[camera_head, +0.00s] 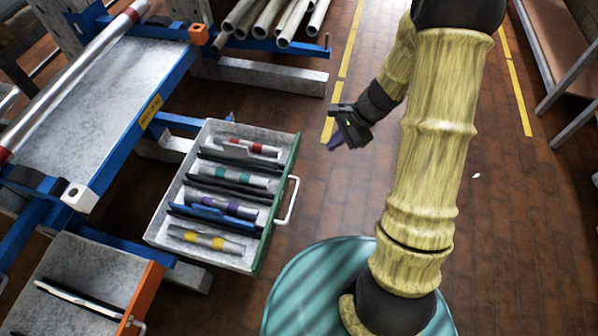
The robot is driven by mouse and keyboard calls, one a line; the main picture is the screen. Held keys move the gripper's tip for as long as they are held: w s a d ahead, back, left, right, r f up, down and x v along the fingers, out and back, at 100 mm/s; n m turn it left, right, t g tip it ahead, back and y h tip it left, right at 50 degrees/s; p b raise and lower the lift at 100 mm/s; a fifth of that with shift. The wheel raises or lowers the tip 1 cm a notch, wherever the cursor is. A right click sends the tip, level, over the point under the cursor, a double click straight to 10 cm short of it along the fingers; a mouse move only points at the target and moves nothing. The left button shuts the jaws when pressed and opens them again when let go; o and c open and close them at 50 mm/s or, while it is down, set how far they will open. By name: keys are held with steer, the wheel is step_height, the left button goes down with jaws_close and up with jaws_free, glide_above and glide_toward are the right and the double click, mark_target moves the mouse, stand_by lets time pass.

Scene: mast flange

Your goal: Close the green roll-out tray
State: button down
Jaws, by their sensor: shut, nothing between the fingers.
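The green roll-out tray (277,205) is pulled out from the blue rack at the left of the view. Its green front panel faces right and carries a pale bar handle (289,200). Inside lie several grey cylinders with coloured bands, between dark dividers. My gripper (334,142) is to the right of the tray's far front corner, apart from the tray and its handle. Its fingers look closed and empty, though they are small and partly dark in this view.
The blue rack (150,105) with a grey top stands at the left. An orange-fronted tray (142,298) is at bottom left, also out. Metal pipes (270,18) lie on a rack at the back. Brick floor (310,120) is clear right of the green tray.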

steer(key=w+d+f+m+t+y+b, duration=0.1)
steer(key=w+f+m+b, duration=0.2)
steer(key=f, duration=0.6)
steer(key=w+d+f+m+t+y+b, duration=0.1)
steer(key=w+f+m+b, duration=0.3)
steer(key=f, duration=0.4)
steer(key=shift+w+f+m+y+b, duration=0.3)
steer(key=shift+w+f+y+b, duration=0.1)
steer(key=shift+b, duration=0.4)
steer(key=b, duration=0.4)
glide_toward(291, 164)
steer(key=shift+x, duration=3)
steer(key=shift+f, duration=0.1)
